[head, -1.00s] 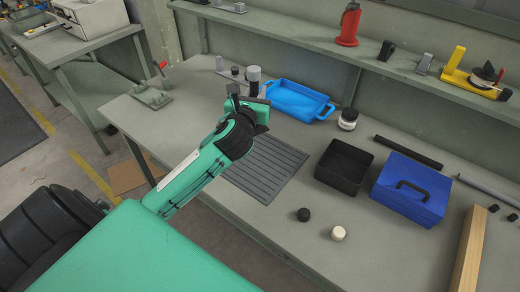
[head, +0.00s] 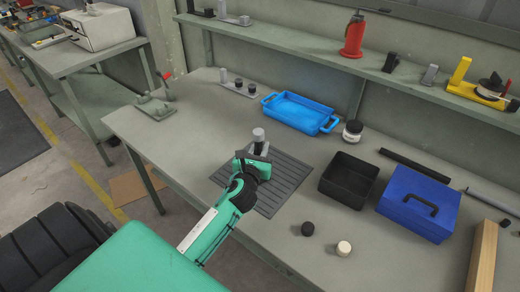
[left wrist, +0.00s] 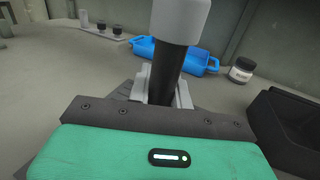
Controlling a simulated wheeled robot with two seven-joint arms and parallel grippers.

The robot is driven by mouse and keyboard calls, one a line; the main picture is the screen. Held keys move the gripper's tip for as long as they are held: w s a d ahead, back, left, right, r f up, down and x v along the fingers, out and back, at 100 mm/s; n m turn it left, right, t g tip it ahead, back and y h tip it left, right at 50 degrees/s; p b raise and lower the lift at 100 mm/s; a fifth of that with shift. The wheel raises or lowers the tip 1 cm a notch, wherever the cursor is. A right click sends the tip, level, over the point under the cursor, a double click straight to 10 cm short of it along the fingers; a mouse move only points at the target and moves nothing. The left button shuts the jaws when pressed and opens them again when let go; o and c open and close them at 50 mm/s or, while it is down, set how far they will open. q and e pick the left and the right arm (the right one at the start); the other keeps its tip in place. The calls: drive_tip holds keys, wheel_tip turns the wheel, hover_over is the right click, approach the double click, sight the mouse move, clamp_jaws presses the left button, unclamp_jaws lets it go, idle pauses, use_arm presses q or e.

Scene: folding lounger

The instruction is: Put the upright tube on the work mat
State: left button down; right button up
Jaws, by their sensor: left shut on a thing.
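The tube (head: 258,136) has a light grey cap and a black body, and it is upright. My left gripper (head: 256,155) is shut on it. In the left wrist view the tube (left wrist: 172,65) stands between the grey fingers, with its lower end hidden behind the gripper. The work mat (head: 288,177) is the dark ribbed sheet on the bench. The tube and gripper are over its far left part, and my arm covers part of the mat. I cannot tell whether the tube's foot touches the mat. My right gripper is not in view.
A grey rack (head: 236,88) with dark pegs stands at the back left. A black knob (head: 307,229) and a cream knob (head: 343,248) lie near the front.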

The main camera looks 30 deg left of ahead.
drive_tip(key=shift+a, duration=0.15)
use_arm(q)
drive_tip(key=shift+f, duration=0.15)
drive_tip(key=c, duration=1.5)
unclamp_jaws()
drive_tip(key=shift+o, duration=1.1)
drive_tip(key=shift+r, duration=0.25)
drive_tip(key=b+v, duration=0.1)
drive_tip(key=v, duration=1.1)
drive_tip(key=shift+b, duration=0.3)
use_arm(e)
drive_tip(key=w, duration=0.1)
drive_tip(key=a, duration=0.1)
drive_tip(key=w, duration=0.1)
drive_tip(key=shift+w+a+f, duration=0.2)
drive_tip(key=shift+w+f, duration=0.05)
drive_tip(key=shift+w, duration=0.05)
